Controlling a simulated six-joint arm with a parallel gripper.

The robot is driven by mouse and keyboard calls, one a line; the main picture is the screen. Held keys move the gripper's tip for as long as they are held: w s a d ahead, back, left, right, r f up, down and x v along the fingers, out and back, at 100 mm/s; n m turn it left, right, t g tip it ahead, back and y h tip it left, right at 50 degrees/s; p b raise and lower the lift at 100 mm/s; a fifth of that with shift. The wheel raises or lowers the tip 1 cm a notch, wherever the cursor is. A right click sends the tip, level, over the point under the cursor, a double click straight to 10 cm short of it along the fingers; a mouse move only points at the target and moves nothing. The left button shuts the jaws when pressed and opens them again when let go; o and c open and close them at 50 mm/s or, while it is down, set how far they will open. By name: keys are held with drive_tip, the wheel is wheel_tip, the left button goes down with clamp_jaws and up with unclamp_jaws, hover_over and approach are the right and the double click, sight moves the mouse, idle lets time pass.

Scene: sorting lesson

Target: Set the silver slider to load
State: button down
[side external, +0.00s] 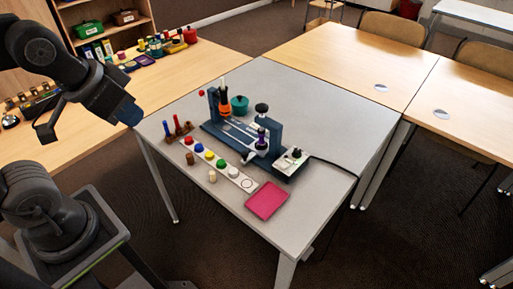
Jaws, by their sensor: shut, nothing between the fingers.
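A blue machine (213,128) stands on the grey table, with pale silver strips along its flat base (237,131) between two blue uprights. The silver slider cannot be told apart from these strips at this size, and no "load" marking can be read. An orange and black piece (224,101) stands at the machine's left upright. A purple and black piece (262,141) stands at its right end. My gripper (130,116) is at the upper left, just off the table's left corner, well apart from the machine. It is shut and empty.
A strip with coloured buttons (221,163), a pink pad (267,200) and small pegs (178,126) lie in front of the machine. A white control box (291,162) with a dark cable sits at its right. A green pot (239,105) stands behind. The table's back is clear.

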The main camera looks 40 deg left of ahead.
drive_tip(key=c, duration=1.8)
unclamp_jaws()
drive_tip(key=shift+o, duration=0.6)
drive_tip(key=shift+w, duration=0.1)
drive_tip(key=o, duration=0.6)
drive_tip(key=w, duration=0.2)
drive_tip(key=w+m+g, duration=0.1)
drive_tip(key=w, duration=0.2)
drive_tip(key=w+m, duration=0.1)
drive_tip(key=w, duration=0.2)
drive_tip(key=shift+a+r, duration=0.15)
drive_tip(key=shift+r, duration=0.1)
drive_tip(key=shift+o, duration=0.8)
drive_tip(key=w+f+m+g, duration=0.1)
drive_tip(key=w+f+m, duration=0.1)
drive_tip(key=w, duration=0.6)
drive_tip(key=shift+w+a+f+m+g, duration=0.15)
drive_tip(key=shift+w+f+m+g, duration=0.2)
drive_tip(key=shift+f, duration=0.3)
drive_tip(key=m+g, duration=0.3)
drive_tip(key=m, duration=0.1)
hover_over(245, 153)
wheel_tip(245, 153, down, 17)
wheel_tip(245, 153, down, 13)
drive_tip(key=shift+f, duration=0.2)
clamp_jaws()
